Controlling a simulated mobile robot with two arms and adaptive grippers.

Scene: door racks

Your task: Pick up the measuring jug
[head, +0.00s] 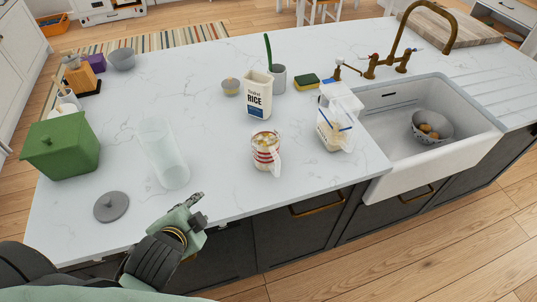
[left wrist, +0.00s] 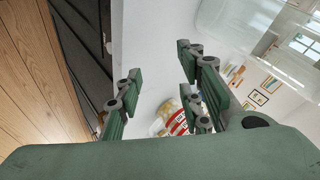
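The measuring jug (head: 266,152) appears to be the clear jug with red markings and a handle, with pale contents inside. It stands upright near the counter's front edge, its handle toward the lower right. In the left wrist view, the jug (left wrist: 179,124) shows partly, beyond my fingers and partly hidden by them. My left gripper (head: 196,203) is at the counter's front edge, left of and nearer than the jug, and apart from it. In the left wrist view, the fingers of my left gripper (left wrist: 158,82) are spread with nothing between them. My right gripper is not in view.
A tall clear glass vessel (head: 163,153) stands close behind my left gripper. A grey lid (head: 111,207) lies to the left, near a green lidded box (head: 60,146). A rice carton (head: 258,94) and a clear container (head: 336,130) stand behind and right of the jug. The sink (head: 440,143) is farther right.

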